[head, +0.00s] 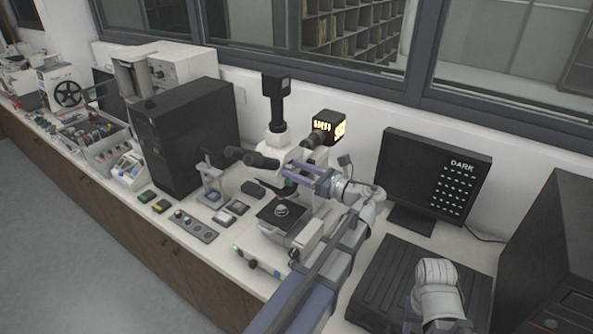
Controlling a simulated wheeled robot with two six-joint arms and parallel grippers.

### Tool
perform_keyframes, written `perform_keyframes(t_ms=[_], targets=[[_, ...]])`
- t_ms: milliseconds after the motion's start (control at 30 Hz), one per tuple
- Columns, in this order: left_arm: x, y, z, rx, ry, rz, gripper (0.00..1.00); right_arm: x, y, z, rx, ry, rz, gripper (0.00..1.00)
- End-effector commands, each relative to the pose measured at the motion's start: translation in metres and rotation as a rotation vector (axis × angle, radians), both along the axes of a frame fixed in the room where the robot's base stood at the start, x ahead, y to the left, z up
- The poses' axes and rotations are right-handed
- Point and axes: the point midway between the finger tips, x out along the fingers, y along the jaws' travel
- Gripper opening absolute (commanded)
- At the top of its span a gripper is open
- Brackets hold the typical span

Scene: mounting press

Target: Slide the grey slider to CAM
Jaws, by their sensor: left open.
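A white microscope (276,141) with black eyepieces and a black camera (276,86) on top stands on the bench in the middle of the head view. My left gripper (290,174) is at the microscope's head, coming from the right. Its two purplish fingers are apart and point left, close to the head. I cannot make out the grey slider; the fingers cover part of the head. I cannot tell whether they touch anything. My right arm shows at the lower right, its gripper out of view. A monitor (437,172) behind reads "DARK" above a grid of white marks.
A lit black lamp box (328,127) sits behind the microscope. A black computer tower (184,136) and small boxes stand to its left. A dark ribbed panel (385,275) and a large black case (548,255) are at right. A pen-like tool (256,262) lies in front.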

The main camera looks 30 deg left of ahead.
Motion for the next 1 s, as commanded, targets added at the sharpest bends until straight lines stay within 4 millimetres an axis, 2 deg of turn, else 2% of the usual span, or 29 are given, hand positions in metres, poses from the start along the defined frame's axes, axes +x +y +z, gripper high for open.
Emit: perform_keyframes(t_ms=[200,667,1000], targets=[[0.0001,-0.0001,0.0,0.0,0.0,0.0,0.5,0.0,0.0,0.0,0.0,0.0,0.0,0.45],[0.0,-0.0004,0.0,0.0,0.0,0.0,0.0,0.0,0.0,0.0,0.0,0.0,0.0,0.45],[0.0,-0.0004,0.0,0.0,0.0,0.0,0.0,0.0,0.0,0.0,0.0,0.0,0.0,0.45]])
